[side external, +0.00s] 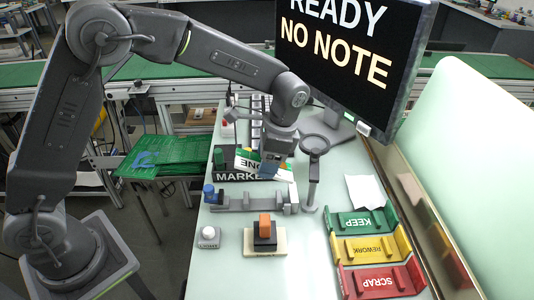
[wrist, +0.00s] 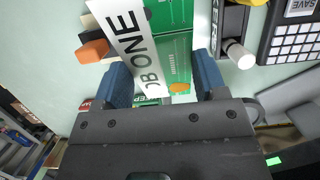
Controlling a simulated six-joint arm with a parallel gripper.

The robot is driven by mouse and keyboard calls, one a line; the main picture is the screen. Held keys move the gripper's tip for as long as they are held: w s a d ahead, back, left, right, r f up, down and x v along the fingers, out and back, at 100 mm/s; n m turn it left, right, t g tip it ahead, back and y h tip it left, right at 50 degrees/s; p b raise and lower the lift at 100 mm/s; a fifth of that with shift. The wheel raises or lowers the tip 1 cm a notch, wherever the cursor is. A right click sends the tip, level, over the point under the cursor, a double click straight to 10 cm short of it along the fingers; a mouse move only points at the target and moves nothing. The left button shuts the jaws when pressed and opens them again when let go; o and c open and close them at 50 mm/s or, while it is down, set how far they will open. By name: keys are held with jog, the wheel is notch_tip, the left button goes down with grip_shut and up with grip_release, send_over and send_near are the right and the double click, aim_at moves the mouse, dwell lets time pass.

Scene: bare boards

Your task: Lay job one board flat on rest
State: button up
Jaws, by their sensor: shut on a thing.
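My gripper (side external: 271,168) is shut on the job one board (side external: 249,160), a green board with a white label reading "ONE". In the wrist view, the board (wrist: 172,50) runs between the two blue fingers of my gripper (wrist: 163,84), with its label along one side. A grey fixture with upright posts (side external: 245,203), possibly the rest, stands nearer the camera and apart from the board. A blue knob (side external: 209,191) is at its left end.
A magnifier on a stand (side external: 314,146) is close at right. KEEP (side external: 362,222), REWORK (side external: 371,247) and SCRAP (side external: 381,281) trays lie front right. An orange-topped block (side external: 265,228) and a white button (side external: 208,233) stand in front. A monitor (side external: 350,50) reads "READY NO NOTE".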

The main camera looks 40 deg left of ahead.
jog(key=shift+f, duration=3.5)
jog(key=o, duration=1)
jog(key=shift+r, duration=0.15)
jog(key=v, duration=1.3)
jog(key=shift+r, duration=0.3)
jog(key=v, duration=1.3)
jog(key=shift+r, duration=0.4)
